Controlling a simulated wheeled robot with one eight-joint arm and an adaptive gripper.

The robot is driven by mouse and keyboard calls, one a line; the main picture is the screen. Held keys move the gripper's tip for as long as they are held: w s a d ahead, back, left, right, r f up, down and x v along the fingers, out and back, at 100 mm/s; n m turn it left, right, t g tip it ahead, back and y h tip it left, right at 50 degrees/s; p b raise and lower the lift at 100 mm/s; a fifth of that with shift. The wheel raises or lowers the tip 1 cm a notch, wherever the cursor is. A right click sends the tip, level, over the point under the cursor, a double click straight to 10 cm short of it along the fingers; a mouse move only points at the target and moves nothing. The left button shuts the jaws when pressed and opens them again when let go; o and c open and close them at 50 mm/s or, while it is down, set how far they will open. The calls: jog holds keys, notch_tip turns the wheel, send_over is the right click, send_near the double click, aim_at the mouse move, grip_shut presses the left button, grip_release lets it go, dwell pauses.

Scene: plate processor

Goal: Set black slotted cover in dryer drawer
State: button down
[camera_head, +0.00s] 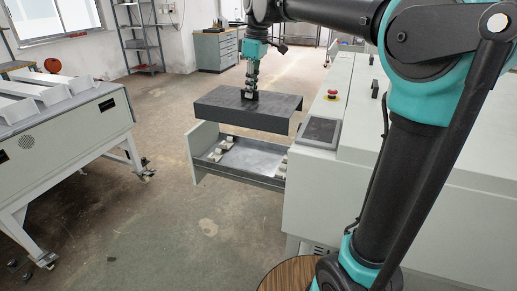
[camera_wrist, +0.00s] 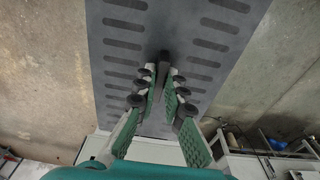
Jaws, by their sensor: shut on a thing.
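The black slotted cover (camera_head: 225,108) is a dark, flat, box-like lid, held level above the open dryer drawer (camera_head: 205,152). My gripper (camera_head: 250,93) is above the cover's top, shut on its small handle. In the wrist view, the cover (camera_wrist: 125,45) shows rows of slots, and my gripper (camera_wrist: 162,75) closes on the dark handle. The drawer is pulled out from the white machine, with a pale front panel and several small light blocks on its grey floor. A gap shows between cover and drawer, and the cover hides the drawer's far part.
The white machine (camera_head: 300,195) stands right of the drawer, with a red stop button (camera_head: 332,94) and a dark panel (camera_head: 322,132) on top. A grey table-like machine (camera_head: 70,125) stands at left. The floor between is clear.

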aim_at(256, 100)
notch_tip(256, 100, down, 18)
dwell(0.6)
jog(key=shift+f, duration=0.3)
jog(key=c, duration=1.6)
grip_release()
jog(key=r, duration=0.4)
jog(key=d+r, duration=0.1)
jog(key=r, duration=0.7)
jog(key=shift+s+d+r, duration=0.15)
jog(key=shift+s+r, duration=0.05)
jog(key=shift+r, duration=0.05)
